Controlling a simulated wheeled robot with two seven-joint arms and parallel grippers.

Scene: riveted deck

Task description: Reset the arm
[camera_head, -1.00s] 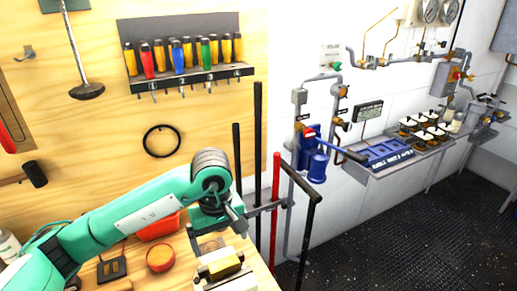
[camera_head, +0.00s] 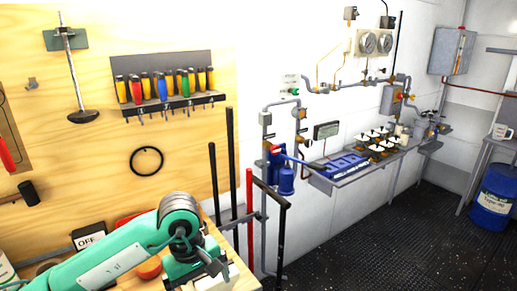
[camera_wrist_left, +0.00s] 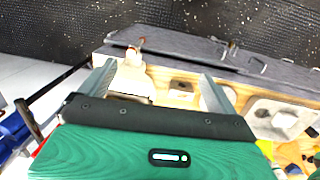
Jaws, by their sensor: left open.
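My left arm, green with a grey wrist joint, comes in from the lower left in the head view. Its gripper (camera_head: 212,264) is low in the picture, over the right end of the wooden workbench. In the left wrist view the two grey fingers are spread apart (camera_wrist_left: 157,88), with the gap open. A pale, whitish object (camera_wrist_left: 131,82) shows beyond the gap near the left finger; whether it touches the finger I cannot tell. My right gripper is in neither view.
A screwdriver rack (camera_head: 166,103) and black ring (camera_head: 147,161) are on the wooden wall. Black and red upright bars (camera_head: 249,218) stand just right of the gripper. A blue pump (camera_head: 286,179) and grey shelf (camera_head: 330,177) follow.

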